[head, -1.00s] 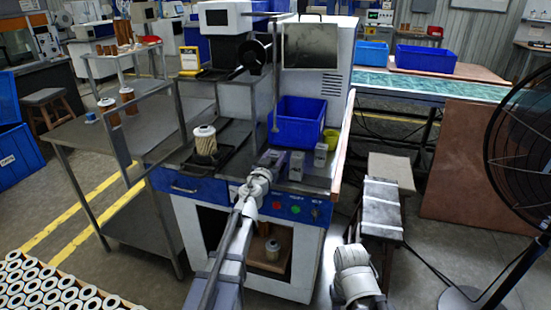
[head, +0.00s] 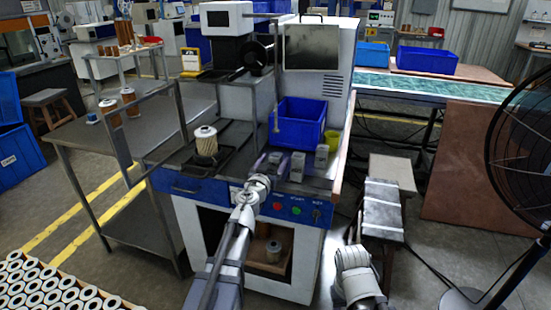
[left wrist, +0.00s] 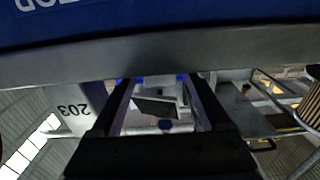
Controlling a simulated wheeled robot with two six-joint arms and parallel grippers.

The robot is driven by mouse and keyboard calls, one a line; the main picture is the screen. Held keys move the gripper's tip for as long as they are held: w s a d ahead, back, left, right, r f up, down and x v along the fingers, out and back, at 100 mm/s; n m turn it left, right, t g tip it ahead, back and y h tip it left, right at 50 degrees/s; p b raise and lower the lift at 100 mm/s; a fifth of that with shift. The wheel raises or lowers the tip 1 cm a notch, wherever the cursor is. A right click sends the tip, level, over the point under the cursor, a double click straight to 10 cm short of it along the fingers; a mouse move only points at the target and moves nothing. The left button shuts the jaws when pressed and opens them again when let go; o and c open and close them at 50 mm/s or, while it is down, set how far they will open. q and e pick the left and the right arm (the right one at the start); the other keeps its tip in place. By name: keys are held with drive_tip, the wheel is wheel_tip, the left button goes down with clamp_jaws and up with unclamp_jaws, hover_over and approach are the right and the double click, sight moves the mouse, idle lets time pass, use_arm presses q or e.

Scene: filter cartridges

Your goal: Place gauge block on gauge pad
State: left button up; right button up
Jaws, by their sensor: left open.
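Two small grey blocks stand upright on the machine's bench top in the head view, one in the middle (head: 297,166) and one further right (head: 321,157). I cannot tell which is the gauge block, and I cannot make out the gauge pad. My left gripper (head: 265,166) is at the bench's front edge, left of these blocks. Grey shapes by its fingertips are too small to separate. In the left wrist view, the gripper (left wrist: 157,82) is open, with no held object visible between its fingers.
A blue bin (head: 298,122) stands behind the blocks, with a yellow-green cup (head: 331,138) beside it. A pleated filter cartridge (head: 205,141) stands in a dark tray left of my left gripper. A grey side table (head: 120,145) is further left.

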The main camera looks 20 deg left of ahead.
use_arm(q)
drive_tip(key=s, duration=0.9)
drive_tip(key=shift+s+a, duration=0.15)
